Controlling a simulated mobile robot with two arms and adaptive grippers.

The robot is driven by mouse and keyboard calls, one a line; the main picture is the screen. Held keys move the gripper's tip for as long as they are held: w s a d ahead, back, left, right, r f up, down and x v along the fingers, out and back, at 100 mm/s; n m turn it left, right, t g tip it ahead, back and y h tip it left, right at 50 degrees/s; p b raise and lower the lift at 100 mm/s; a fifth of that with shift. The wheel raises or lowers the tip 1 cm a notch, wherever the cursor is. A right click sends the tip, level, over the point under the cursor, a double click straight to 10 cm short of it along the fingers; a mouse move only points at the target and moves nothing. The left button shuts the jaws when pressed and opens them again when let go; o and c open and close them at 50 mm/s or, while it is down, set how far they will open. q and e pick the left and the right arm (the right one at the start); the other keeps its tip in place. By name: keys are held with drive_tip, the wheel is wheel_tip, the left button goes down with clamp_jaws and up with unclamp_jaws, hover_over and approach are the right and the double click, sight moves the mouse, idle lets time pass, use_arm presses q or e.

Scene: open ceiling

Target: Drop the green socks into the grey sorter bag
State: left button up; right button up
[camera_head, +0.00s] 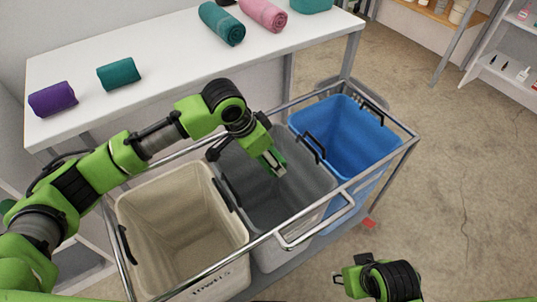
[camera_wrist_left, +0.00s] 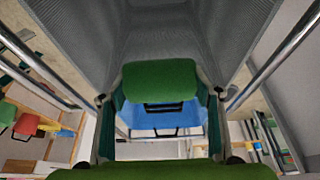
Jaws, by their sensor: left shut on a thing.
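My left gripper (camera_head: 272,161) points down into the mouth of the grey sorter bag (camera_head: 302,185), the middle one of three. In the left wrist view, grey fabric walls rise around the gripper (camera_wrist_left: 160,118), and dark teal edges show beside the fingers. My right gripper (camera_head: 350,278) is at the bottom right, away from the bags, and its opening is unclear.
A beige bag (camera_head: 150,200) stands left of the grey one and a blue bag (camera_head: 350,135) right of it, in a metal-framed cart (camera_head: 352,183). A white table (camera_head: 165,45) behind holds purple (camera_head: 53,99), teal (camera_head: 119,74) and pink (camera_head: 264,14) rolls. The right floor is mostly clear.

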use_arm(q)
drive_tip(key=o, duration=1.1)
drive_tip(key=v, duration=1.2)
drive_tip(key=shift+f, duration=0.1)
